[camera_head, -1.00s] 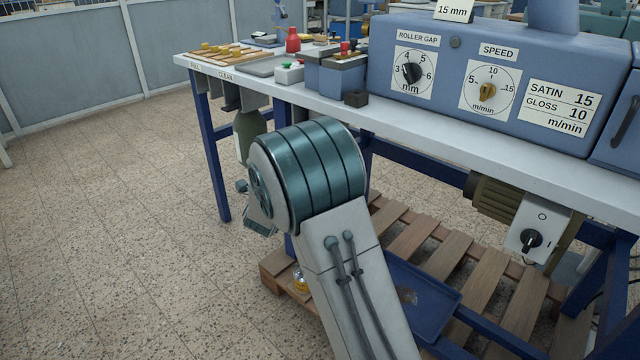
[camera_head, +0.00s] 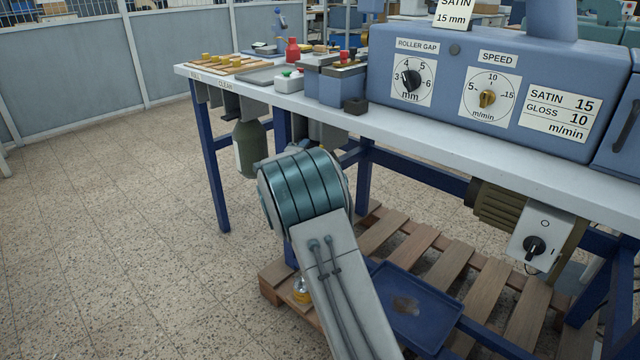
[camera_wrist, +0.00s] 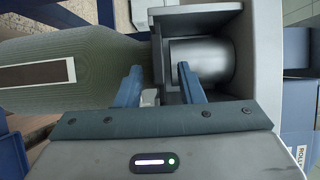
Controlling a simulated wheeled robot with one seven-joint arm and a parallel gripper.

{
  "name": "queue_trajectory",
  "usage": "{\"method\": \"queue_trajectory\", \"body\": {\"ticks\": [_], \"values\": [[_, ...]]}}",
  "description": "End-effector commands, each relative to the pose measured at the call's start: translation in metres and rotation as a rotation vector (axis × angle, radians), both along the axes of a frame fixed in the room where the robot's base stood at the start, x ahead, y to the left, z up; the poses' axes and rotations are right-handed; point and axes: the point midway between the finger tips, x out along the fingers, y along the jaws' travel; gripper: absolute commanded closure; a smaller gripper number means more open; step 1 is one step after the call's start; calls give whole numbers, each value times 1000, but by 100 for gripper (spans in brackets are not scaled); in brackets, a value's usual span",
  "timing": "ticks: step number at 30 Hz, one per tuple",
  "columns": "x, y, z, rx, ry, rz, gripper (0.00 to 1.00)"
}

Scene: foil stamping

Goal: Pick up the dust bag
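The dust bag (camera_head: 250,148) is a grey-green, rounded bag hanging below the left part of the bench, behind my arm. In the wrist view the bag (camera_wrist: 98,62) lies across the left side, with a dark strip edged in white on it. My gripper (camera_wrist: 160,84) shows there as two blue fingers standing apart. The left finger overlaps the bag's end, and the right finger is in front of a grey housing with a shiny metal cylinder (camera_wrist: 198,62). A grey collar shows between the fingers; I see no clear grip on it. In the head view my arm hides the gripper.
The bench (camera_head: 420,140) holds a blue machine (camera_head: 500,75) with dials, a red bottle (camera_head: 293,49) and small trays. Below are a wooden pallet (camera_head: 420,250), a blue tray (camera_head: 415,310) and a motor (camera_head: 497,207). The floor at left is clear.

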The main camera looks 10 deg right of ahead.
Motion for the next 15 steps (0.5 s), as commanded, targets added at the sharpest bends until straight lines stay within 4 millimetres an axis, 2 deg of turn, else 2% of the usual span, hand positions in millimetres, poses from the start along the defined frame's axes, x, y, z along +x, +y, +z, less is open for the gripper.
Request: {"method": "queue_trajectory", "body": {"ticks": [5,13,14,15], "values": [[15,-9,0,0,-1,-2,65],[18,-10,0,0,0,-1,65],[18,-10,0,0,0,-1,68],[18,-10,0,0,0,-1,79]]}}
